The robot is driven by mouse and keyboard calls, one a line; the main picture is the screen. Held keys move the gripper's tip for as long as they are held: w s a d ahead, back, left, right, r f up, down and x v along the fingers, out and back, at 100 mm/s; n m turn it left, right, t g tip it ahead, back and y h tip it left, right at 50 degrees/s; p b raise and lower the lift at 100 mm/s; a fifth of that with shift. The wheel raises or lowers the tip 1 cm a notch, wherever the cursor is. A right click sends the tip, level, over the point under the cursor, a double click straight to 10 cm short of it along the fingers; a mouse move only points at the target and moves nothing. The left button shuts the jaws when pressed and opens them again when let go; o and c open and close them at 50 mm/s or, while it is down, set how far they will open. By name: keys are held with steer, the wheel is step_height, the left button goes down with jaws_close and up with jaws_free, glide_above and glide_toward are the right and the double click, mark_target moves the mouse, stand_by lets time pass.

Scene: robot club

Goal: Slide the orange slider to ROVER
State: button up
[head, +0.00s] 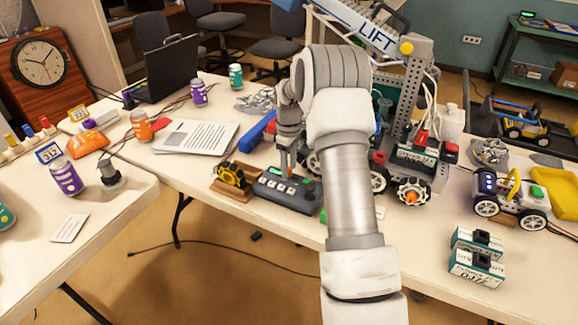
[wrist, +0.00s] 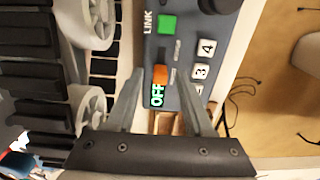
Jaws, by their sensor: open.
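The grey control box (head: 268,192) lies on the table below my gripper (head: 289,150) in the head view. In the wrist view, the orange slider (wrist: 160,75) sits in a dark slot on the box (wrist: 178,52), right beside a lit OFF label (wrist: 157,96). My gripper (wrist: 163,88) is open, with one finger on each side of the slider and OFF label. I cannot tell whether a finger touches the slider. A ROVER label cannot be read in either view.
A green button (wrist: 167,25) marked LINK and white number keys (wrist: 203,60) share the panel. A yellow-and-black gear model (head: 232,178) stands left of the box. A wheeled robot (head: 410,185) stands close on the right. The table's front edge is near.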

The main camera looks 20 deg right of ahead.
jaws_close()
stand_by(1.4)
